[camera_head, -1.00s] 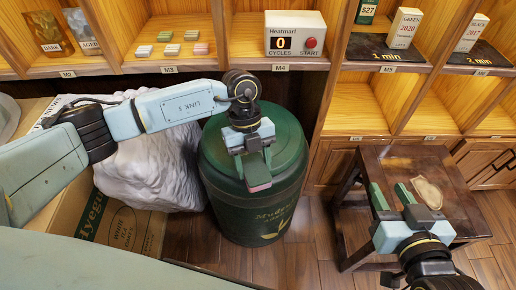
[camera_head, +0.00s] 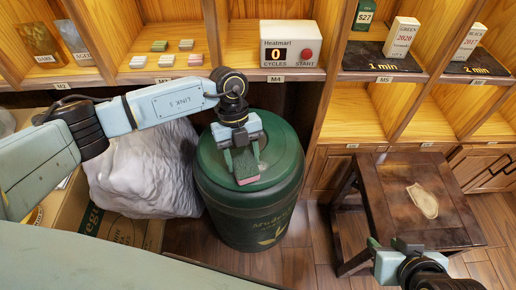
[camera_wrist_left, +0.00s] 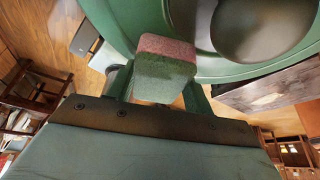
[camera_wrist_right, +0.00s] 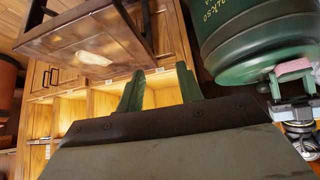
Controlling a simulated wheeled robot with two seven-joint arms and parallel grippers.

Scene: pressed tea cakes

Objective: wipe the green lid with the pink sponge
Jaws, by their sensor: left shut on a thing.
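The pink sponge (camera_head: 248,181) has a pink face and a green-grey body, clear in the left wrist view (camera_wrist_left: 165,72). My left gripper (camera_head: 245,172) is shut on it, and its pink face is turned to the lid. The green lid (camera_head: 281,150) tops a large green canister (camera_head: 245,218). The sponge is at the front part of the lid; I cannot tell for sure whether it touches. My right gripper (camera_wrist_right: 160,88) is open and empty, low at the front right in the head view.
A white wrapped bulky thing (camera_head: 145,175) and a cardboard box (camera_head: 130,232) stand left of the canister. A dark wooden table (camera_head: 385,205) with a beige patch (camera_head: 424,201) is at right. Shelves (camera_head: 275,88) run behind.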

